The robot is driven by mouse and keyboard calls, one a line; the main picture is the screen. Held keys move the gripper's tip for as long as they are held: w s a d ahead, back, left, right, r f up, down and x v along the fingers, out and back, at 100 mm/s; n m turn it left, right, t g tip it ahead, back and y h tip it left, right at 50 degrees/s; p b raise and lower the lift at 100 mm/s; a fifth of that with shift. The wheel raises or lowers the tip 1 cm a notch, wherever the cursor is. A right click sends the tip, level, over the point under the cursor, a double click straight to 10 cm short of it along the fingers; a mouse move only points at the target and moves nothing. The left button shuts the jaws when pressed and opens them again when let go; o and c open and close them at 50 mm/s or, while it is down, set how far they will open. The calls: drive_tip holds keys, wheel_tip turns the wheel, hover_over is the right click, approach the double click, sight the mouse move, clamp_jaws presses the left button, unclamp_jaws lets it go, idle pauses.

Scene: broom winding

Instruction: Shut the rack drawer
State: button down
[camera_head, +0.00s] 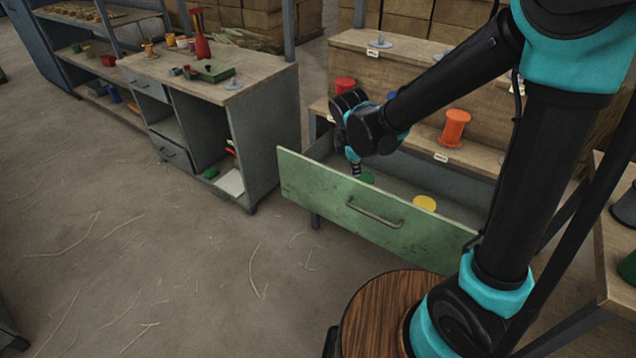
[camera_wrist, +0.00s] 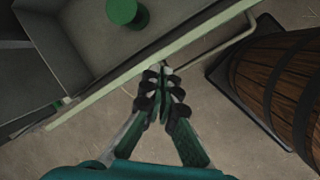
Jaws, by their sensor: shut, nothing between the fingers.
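The rack drawer (camera_head: 315,185) is pulled out, with its green front panel facing the lower left and a bar handle (camera_head: 374,214) on that face. The handle also shows in the wrist view (camera_wrist: 232,45). A green spool (camera_head: 367,178) and a yellow spool (camera_head: 425,203) are inside the drawer; the green one shows in the wrist view (camera_wrist: 126,12). My gripper (camera_head: 355,170) is shut and empty. In the wrist view its fingertips (camera_wrist: 162,72) are at the front panel's top edge, left of the handle. I cannot tell whether they touch it.
The rack's shelf above the drawer carries a red spool (camera_head: 345,86) and an orange spool (camera_head: 455,127). A grey workbench (camera_head: 255,90) with tools on top stands to the left. The floor (camera_head: 170,260) before the drawer is open, with scattered straw.

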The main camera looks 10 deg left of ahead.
sight(318, 182)
drive_tip(key=s+a+f+n, duration=0.1)
drive_tip(key=a+n, duration=0.3)
drive_tip(key=a, duration=0.3)
drive_tip(key=s+a+f+n, duration=0.2)
drive_tip(key=a+n, duration=0.3)
drive_tip(key=a, duration=0.3)
drive_tip(key=shift+t+h, duration=0.3)
drive_tip(key=shift+t, duration=0.1)
drive_tip(key=x, duration=0.3)
drive_tip(key=w+x, duration=0.1)
drive_tip(key=x, duration=0.3)
drive_tip(key=w+r+x, duration=0.1)
drive_tip(key=x, duration=0.2)
drive_tip(key=shift+w+d+f, duration=0.3)
drive_tip(key=shift+d+f, duration=0.05)
drive_tip(key=shift+f, duration=0.05)
drive_tip(key=shift+w+d, duration=0.2)
drive_tip(key=shift+w, duration=0.4)
drive_tip(key=w+d, duration=0.4)
drive_tip(key=w, duration=0.8)
drive_tip(key=w+d, duration=0.4)
drive_tip(key=w, duration=0.8)
drive_tip(key=shift+d, duration=0.4)
drive_tip(key=shift+w+r, duration=0.1)
drive_tip(key=shift+w, duration=0.05)
